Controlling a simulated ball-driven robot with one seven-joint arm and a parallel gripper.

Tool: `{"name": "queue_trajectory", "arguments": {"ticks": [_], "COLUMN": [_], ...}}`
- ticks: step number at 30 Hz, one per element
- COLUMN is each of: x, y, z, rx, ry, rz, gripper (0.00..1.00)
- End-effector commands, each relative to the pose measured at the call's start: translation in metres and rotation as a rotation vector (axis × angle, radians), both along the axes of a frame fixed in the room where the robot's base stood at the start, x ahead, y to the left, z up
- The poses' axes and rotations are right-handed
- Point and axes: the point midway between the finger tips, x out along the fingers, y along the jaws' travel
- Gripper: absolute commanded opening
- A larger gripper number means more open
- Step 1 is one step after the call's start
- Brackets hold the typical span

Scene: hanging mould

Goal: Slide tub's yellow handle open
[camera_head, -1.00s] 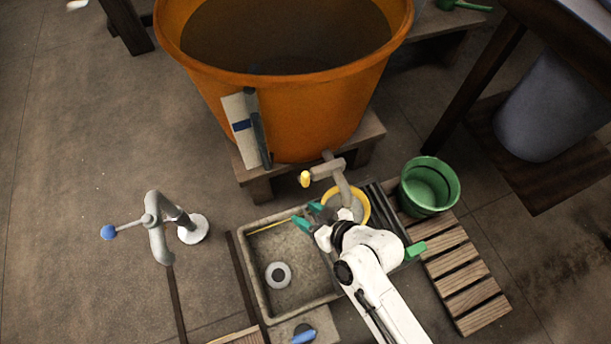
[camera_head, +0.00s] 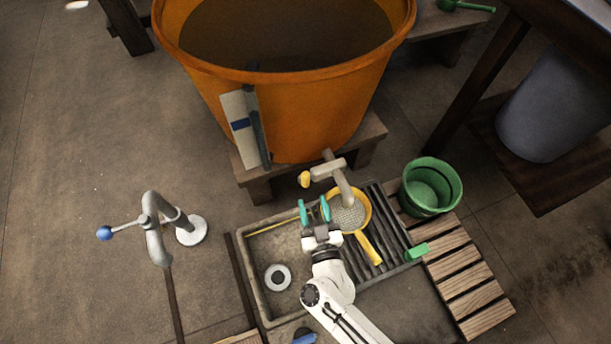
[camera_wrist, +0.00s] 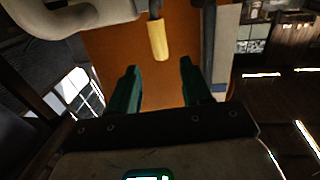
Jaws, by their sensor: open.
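The orange tub (camera_head: 320,110) stands on a wooden stand, with a grey tap near its base. The tap's yellow handle (camera_head: 304,179) is at the spout's left end. In the wrist view the yellow handle (camera_wrist: 158,40) hangs against the orange tub wall (camera_wrist: 110,60), just beyond the fingertips and between their lines. My gripper (camera_head: 314,208) is open and empty, below the handle in the head view and apart from it. Its two teal fingers (camera_wrist: 159,72) also show in the wrist view.
A green bucket (camera_head: 430,187) stands on slats at right. A grey tap with a blue knob (camera_head: 104,233) is at left.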

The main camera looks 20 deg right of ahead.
Motion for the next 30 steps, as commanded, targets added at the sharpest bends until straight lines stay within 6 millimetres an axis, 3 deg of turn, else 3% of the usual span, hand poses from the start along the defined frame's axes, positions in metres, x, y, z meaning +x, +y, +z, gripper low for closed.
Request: {"name": "queue_trajectory", "arguments": {"ticks": [9,15,28,30], "x": [0.059,0.082,0.090,0.090], "y": [-0.011,-0.015,-0.015,-0.015], "z": [-0.001,-0.001,0.000,0.000], "rx": [0.001,0.000,0.001,0.001], "ry": [-0.005,-0.003,-0.001,-0.001], "rz": [-0.001,0.000,0.002,0.002], "gripper": [0.48,0.48,0.48,0.42]}}
